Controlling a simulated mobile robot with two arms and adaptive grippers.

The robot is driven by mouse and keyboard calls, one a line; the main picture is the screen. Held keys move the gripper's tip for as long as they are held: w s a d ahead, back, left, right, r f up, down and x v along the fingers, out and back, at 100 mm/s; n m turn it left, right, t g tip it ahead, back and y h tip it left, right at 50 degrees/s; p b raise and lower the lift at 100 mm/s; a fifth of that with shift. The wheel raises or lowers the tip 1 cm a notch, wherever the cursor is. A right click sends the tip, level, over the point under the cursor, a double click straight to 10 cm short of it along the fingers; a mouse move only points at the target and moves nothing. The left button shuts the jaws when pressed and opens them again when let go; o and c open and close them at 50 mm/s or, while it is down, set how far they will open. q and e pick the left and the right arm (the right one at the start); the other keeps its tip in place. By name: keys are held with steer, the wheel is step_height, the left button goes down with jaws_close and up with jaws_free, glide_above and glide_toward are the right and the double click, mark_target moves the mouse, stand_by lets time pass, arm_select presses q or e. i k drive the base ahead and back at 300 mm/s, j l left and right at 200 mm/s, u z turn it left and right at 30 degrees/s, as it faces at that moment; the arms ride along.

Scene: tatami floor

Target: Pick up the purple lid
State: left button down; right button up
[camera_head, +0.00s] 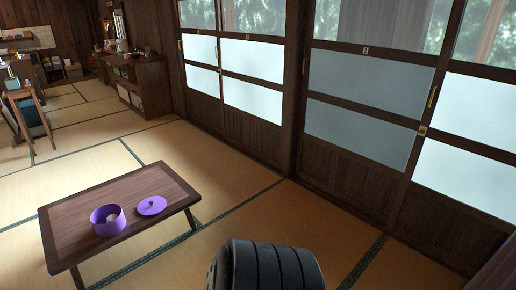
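The purple lid (151,206) lies flat on the low dark wooden table (150,182). It is round, with a small dark spot at its middle that may be a knob. A purple round container (107,222) stands open just left of the lid, apart from it. A small pale round thing (111,217) shows inside the container. Neither gripper can be made out. A black ribbed rounded part at the bottom centre looks like part of my own body.
Tatami floor (230,190) lies clear around the table. Sliding doors (365,105) with glass panes line the right side. A wooden cabinet (142,85) stands at the back. A wooden stool or chair (22,110) is at the far left.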

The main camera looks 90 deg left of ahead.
mark_target(153, 205)
steer(key=u, duration=3.75)
